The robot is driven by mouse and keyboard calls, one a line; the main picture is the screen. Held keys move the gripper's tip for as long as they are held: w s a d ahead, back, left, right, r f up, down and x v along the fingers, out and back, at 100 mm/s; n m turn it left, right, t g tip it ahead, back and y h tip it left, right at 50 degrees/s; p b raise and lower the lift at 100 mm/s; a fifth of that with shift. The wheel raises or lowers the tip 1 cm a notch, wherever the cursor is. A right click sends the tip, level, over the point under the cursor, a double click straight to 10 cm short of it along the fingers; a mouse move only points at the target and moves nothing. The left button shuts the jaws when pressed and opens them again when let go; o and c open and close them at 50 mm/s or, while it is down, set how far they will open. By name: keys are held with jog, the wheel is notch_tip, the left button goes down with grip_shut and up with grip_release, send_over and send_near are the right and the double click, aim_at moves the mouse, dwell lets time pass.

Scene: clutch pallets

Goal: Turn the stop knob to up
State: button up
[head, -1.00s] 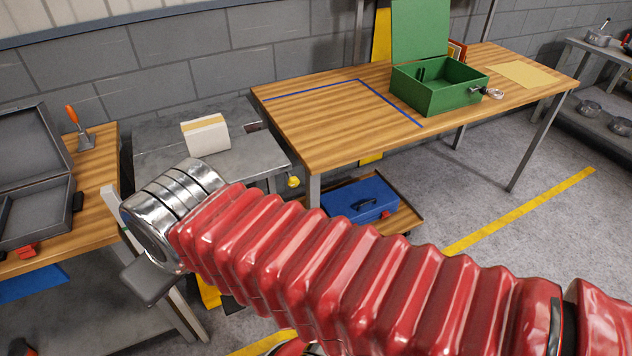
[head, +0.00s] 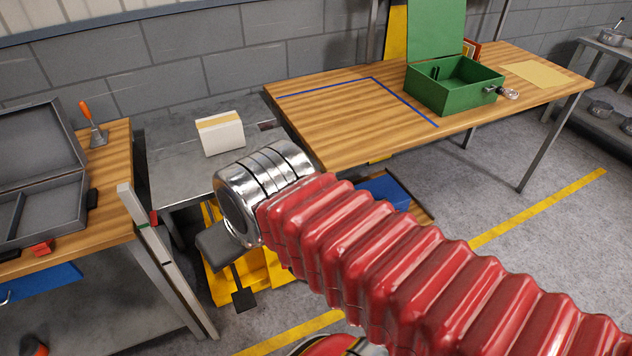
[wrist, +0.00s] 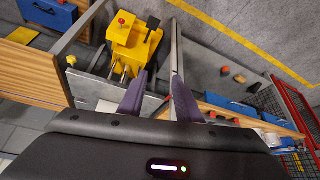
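A small yellow knob (wrist: 71,60) shows in the wrist view at the edge of the grey metal table. I cannot tell for sure that it is the stop knob, nor which way it is turned. A red round knob (wrist: 122,20) tops the yellow machine (wrist: 130,42) in the same view. My gripper (wrist: 159,76) has its two purple fingers apart, with nothing seen held between them. The yellow knob lies to the left of the fingers, apart from them. In the head view my arm covers the grey table's front right corner, and the fingertips cannot be made out.
The grey metal table (head: 178,165) bears a white block (head: 220,135). A pale upright post (head: 165,250) stands by the left wooden bench (head: 112,165). The large wooden table (head: 330,120) bears a green open box (head: 455,85). Open floor (head: 530,260) lies at right.

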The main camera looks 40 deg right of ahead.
jog(key=shift+o, duration=0.4)
jog(key=o, duration=0.3)
jog(key=shift+w+d, duration=0.3)
jog(key=shift+w, duration=0.15)
jog(key=shift+o, duration=0.4)
jog(key=w+d+f+t+h, duration=0.2)
jog(key=w+d+f, duration=0.2)
jog(key=w+d, duration=0.5)
jog(key=w, duration=0.3)
jog(key=shift+d+m+h, duration=0.3)
jog(key=shift+d+m, duration=0.1)
jog(key=w+d+f+t+h, duration=0.1)
jog(key=w+d+f, duration=0.3)
jog(key=d, duration=0.2)
jog(key=w+d+f+t, duration=0.1)
jog(key=w+d+f, duration=0.25)
jog(key=d, duration=0.25)
jog(key=d+f+t, duration=0.4)
jog(key=d+f, duration=0.4)
jog(key=f, duration=0.2)
jog(key=s+d+f+m+t+h, duration=0.1)
jog(key=s+d+f+m+t, duration=0.1)
jog(key=s+f, duration=0.3)
jog(key=s+t, duration=0.1)
jog(key=s, duration=0.3)
jog(key=shift+d+f+m+t+h, duration=0.2)
jog(key=shift+f+m+t+h, duration=0.05)
jog(key=shift+m+t+h, duration=0.05)
jog(key=shift+w, duration=0.1)
